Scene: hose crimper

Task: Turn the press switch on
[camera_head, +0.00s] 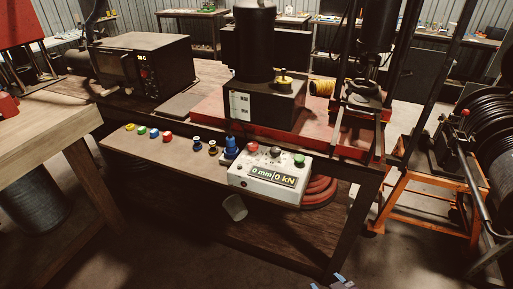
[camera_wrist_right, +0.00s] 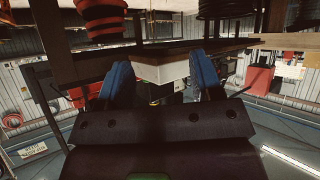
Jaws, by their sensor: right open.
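The white control box (camera_head: 268,190) sits at the front edge of the workbench. On its top are a red button (camera_head: 253,147), a dark knob or switch (camera_head: 276,151) and a green button (camera_head: 299,160); which is the press switch, and its setting, I cannot tell. Its display (camera_head: 273,176) reads 0 mm and 0 kN. My right gripper (camera_head: 341,282) shows only its blue fingertips at the bottom edge, below and apart from the box. In the right wrist view my right gripper (camera_wrist_right: 160,72) is open and empty, with a white box (camera_wrist_right: 161,68) beyond the fingers. My left gripper is out of view.
The press (camera_head: 262,100) stands on a red base behind the control box. Several small coloured parts (camera_head: 154,133) and a blue fitting (camera_head: 231,148) lie left of it. A wooden table (camera_head: 40,130) is at left, an orange stand (camera_head: 425,200) at right. The floor in front is clear.

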